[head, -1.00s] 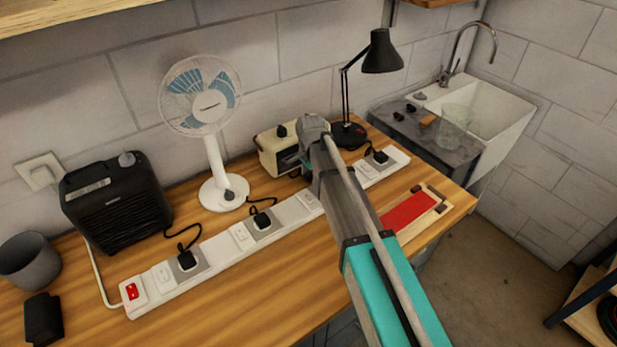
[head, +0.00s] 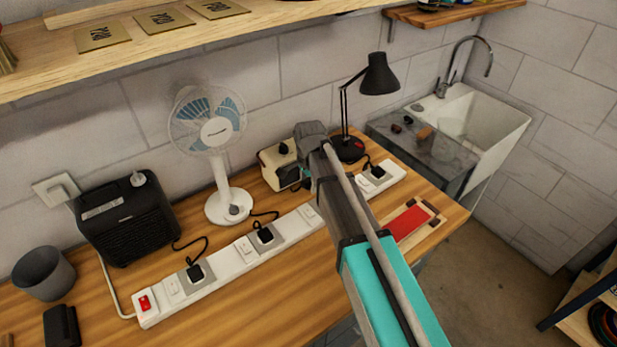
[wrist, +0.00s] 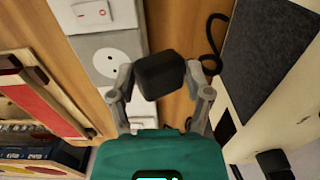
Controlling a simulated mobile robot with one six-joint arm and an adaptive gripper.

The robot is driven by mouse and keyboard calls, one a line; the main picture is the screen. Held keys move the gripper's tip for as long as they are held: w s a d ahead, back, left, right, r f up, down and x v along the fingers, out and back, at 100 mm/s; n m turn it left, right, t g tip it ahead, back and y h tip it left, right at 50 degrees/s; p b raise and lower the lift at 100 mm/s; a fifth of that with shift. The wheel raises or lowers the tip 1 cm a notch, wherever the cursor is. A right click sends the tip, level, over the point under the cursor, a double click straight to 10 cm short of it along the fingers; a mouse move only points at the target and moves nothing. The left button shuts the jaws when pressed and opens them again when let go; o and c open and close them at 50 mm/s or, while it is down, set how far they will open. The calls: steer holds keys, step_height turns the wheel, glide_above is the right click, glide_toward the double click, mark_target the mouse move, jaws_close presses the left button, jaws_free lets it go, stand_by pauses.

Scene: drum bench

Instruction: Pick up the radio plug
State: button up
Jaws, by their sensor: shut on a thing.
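My gripper (wrist: 160,73) is shut on the radio plug (wrist: 158,76), a black rounded block, in the middle of the wrist view. The plug is beside an exposed round two-hole socket (wrist: 113,60) on the white power strip. A black cord (wrist: 211,40) curves to the right of the plug; where it joins the plug is hidden. The cream radio (head: 280,168) stands at the back of the bench in the head view, partly behind my arm. In that view my arm hides the fingertips and the plug. The radio's side also shows in the wrist view (wrist: 245,125).
The power strip (head: 207,282) runs along the wooden bench, with other black plugs in it. A fan (head: 222,195), a black heater (head: 125,225) and a desk lamp (head: 378,78) stand behind it. A red-topped wooden item (head: 408,222) lies at the right.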

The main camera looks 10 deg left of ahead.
steer(key=s+r+p, duration=0.5)
steer(key=s+r, duration=0.1)
steer(key=s, duration=0.4)
steer(key=shift+s+d, duration=0.3)
steer(key=shift+w+f, duration=0.1)
steer(key=shift+f, duration=0.05)
steer(key=shift+w+d+f+t+y+b, duration=0.4)
steer(key=shift+w+d+f+b, duration=0.1)
steer(key=shift+w+b, duration=0.25)
steer(key=shift+w+d+f+t+y+b, duration=0.25)
steer(key=shift+w+d+f+y+b, duration=0.2)
steer(key=shift+w, duration=0.4)
steer(key=shift+w+d+f+t+y+b, duration=0.4)
steer(key=shift+w+d+b, duration=0.1)
steer(key=shift+w+b, duration=0.25)
steer(key=shift+t+y, duration=0.75)
steer(key=shift+y, duration=0.1)
steer(key=shift+w+d+f+b, duration=0.35)
steer(key=shift+w+b, duration=0.2)
steer(key=shift+w, duration=0.1)
steer(key=shift+w+d+f+b, duration=0.25)
steer(key=shift+w+d+b, duration=0.15)
steer(key=shift+w+b, duration=0.15)
steer(key=shift+w+d+f+b, duration=0.35)
steer(key=shift+w+b, duration=0.15)
steer(key=shift+w, duration=0.2)
steer(key=shift+s+d+f, duration=0.15)
steer(key=shift+s+d, duration=0.15)
steer(key=shift+d, duration=0.05)
